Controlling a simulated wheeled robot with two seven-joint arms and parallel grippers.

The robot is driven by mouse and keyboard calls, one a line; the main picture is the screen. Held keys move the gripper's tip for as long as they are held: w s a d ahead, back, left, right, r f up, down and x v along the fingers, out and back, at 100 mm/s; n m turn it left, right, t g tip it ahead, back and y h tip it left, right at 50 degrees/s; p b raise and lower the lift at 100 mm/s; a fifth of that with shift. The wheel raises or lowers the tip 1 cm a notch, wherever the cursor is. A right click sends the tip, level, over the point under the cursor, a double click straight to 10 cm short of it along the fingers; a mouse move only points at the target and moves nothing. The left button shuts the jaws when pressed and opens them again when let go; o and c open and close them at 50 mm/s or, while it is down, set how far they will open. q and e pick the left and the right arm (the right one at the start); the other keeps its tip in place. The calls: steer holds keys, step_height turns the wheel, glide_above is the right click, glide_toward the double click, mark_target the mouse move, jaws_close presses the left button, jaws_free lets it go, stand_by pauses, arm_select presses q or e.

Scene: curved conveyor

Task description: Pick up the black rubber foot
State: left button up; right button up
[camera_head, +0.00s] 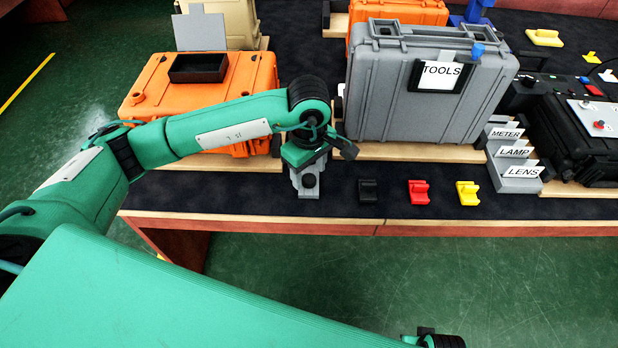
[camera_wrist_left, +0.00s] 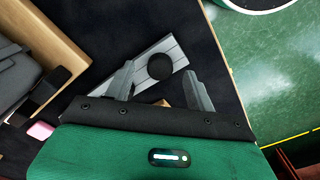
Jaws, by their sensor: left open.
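The black rubber foot (camera_wrist_left: 160,66) looks like a small dark disc on a grey ridged block (camera_wrist_left: 172,48) in the left wrist view. In the head view a dark round spot (camera_head: 309,181), which seems to be the same foot, shows on the grey piece at the table's front edge. My left gripper (camera_wrist_left: 158,88) is open, with one finger to each side of the foot and a little short of it in the wrist view. Nothing is held between the fingers. In the head view the wrist covers part of the block. My right gripper is not seen.
A grey TOOLS case (camera_head: 425,100) stands right of my left wrist. An orange case (camera_head: 140,95) with a black tray (camera_head: 198,68) stands left. Black (camera_head: 368,191), red (camera_head: 419,192) and yellow (camera_head: 468,193) small pieces lie along the front. Label holders (camera_head: 515,170) stand further right.

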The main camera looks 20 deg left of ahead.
arm_select(q)
steer(key=shift+f, duration=0.75)
steer(key=shift+c, duration=0.8)
steer(key=c, duration=0.9)
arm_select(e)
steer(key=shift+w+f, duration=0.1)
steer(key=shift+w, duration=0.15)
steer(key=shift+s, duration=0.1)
arm_select(q)
steer(key=shift+r, duration=0.6)
step_height(320, 180, up, 17)
step_height(320, 180, up, 5)
steer(key=p, duration=0.2)
glide_above(309, 178)
steer(key=shift+r, duration=0.15)
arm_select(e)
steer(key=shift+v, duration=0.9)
